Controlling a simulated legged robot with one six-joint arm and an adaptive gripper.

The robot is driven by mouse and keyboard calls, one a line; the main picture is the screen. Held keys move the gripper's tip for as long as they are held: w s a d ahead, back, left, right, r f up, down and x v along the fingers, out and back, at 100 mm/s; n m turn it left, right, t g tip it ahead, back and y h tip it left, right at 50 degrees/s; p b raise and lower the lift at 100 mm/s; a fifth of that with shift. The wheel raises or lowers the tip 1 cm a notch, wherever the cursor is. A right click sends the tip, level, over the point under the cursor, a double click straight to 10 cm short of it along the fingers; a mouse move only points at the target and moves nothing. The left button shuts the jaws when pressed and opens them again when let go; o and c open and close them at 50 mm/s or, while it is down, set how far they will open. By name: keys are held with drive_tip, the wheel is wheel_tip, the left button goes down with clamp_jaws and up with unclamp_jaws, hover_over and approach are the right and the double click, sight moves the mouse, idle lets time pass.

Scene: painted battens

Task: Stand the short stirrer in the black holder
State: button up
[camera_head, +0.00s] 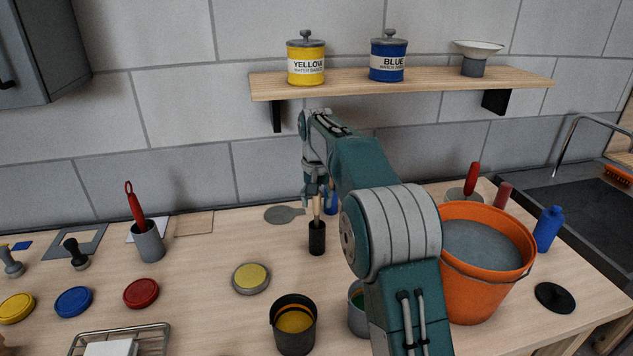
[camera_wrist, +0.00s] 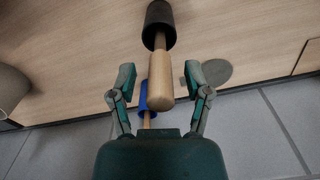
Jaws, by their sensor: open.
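The black holder (camera_head: 317,240) stands upright on the bench near the middle of the head view; it also shows at the top of the wrist view (camera_wrist: 158,14). A pale wooden stirrer (camera_wrist: 160,88) stands in it with its rounded end towards my gripper. My gripper (camera_head: 317,192) points down over the holder. In the wrist view my gripper (camera_wrist: 160,76) is open, with one finger on each side of the stirrer and a gap to both. Behind it is a blue holder (camera_wrist: 143,98) with a wooden piece in it, partly hidden by the stirrer.
An orange bucket (camera_head: 478,300) stands to the right, beside my arm. A dark paint pot (camera_head: 294,340) and a yellow-topped tin (camera_head: 251,279) are in front. A grey cup (camera_head: 148,243) with a red-handled tool stands left. A wooden shelf (camera_head: 420,80) hangs above.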

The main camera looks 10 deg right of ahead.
wheel_tip(320, 180, up, 9)
drive_tip(key=shift+r, duration=0.1)
drive_tip(key=shift+s+r, duration=0.1)
drive_tip(key=shift+r, duration=0.55)
drive_tip(key=s+r+n+t, duration=0.1)
drive_tip(key=s+r+t, duration=0.1)
drive_tip(key=s, duration=0.7)
drive_tip(key=s+r+n+t, duration=0.1)
drive_tip(key=s+r, duration=0.2)
drive_tip(key=s, duration=0.6)
drive_tip(key=s+f+t, duration=0.1)
drive_tip(key=s+f, duration=0.5)
drive_tip(key=s, duration=0.3)
drive_tip(key=s+f+n+t, duration=0.1)
drive_tip(key=s+f, duration=0.5)
drive_tip(key=s, duration=0.4)
drive_tip(key=shift+s+t, duration=0.3)
drive_tip(key=shift+r, duration=0.1)
